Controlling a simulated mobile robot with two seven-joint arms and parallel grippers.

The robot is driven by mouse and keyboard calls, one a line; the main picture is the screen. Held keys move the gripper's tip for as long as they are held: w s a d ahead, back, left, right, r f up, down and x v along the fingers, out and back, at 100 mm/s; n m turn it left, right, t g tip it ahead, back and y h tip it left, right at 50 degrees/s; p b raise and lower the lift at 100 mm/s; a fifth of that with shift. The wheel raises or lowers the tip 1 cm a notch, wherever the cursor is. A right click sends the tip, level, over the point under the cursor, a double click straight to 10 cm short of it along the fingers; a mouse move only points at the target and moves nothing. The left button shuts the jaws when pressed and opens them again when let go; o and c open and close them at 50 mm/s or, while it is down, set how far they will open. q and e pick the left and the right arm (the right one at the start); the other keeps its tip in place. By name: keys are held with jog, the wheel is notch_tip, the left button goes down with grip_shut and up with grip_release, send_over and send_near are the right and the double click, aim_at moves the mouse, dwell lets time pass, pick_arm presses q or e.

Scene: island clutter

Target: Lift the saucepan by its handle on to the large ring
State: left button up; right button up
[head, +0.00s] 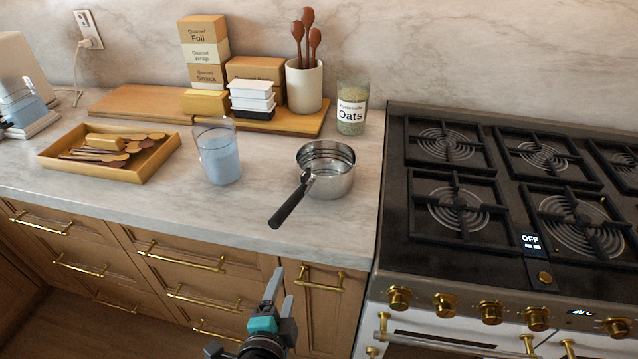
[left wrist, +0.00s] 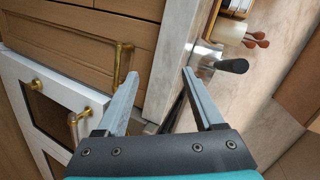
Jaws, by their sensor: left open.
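The steel saucepan (head: 328,182) stands upright on the marble counter, left of the hob. Its black handle (head: 290,205) points toward the counter's front edge, down and left. In the left wrist view the saucepan (left wrist: 207,52) is partly cut off by a finger, with the dark handle (left wrist: 232,66) beyond the fingers. The large ring (head: 580,225) is at the front of the hob, under a black grate, and looks bare. My left gripper (head: 280,290) is open and empty, in front of the drawers, below and apart from the handle. My right gripper is not in view.
A glass of blue liquid (head: 219,160) stands left of the saucepan, and an oats jar (head: 351,107) behind it. A wooden tray of utensils (head: 50,160) lies further left. Boxes and a spoon crock (head: 304,88) stand on a board. Brass drawer handles (head: 318,280) jut out near my gripper.

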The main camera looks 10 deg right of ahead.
pick_arm(q)
jog(key=m+t, duration=0.1)
jog(key=t, duration=0.1)
send_near(294, 200)
jog(key=shift+f+b+x, duration=0.15)
jog(key=shift+f+x, duration=0.05)
jog(key=shift+x, duration=1.65)
jog(key=shift+f+b+x, duration=0.1)
jog(key=shift+f+x, duration=0.1)
jog(key=shift+x, duration=1.7)
jog(key=shift+f+b+x, duration=0.15)
jog(key=shift+x, duration=1.7)
jog(key=shift+s+a, duration=0.1)
jog(key=shift+a, duration=0.05)
grip_shut()
jog(key=shift+r+h, duration=0.15)
jog(key=shift+h, duration=0.15)
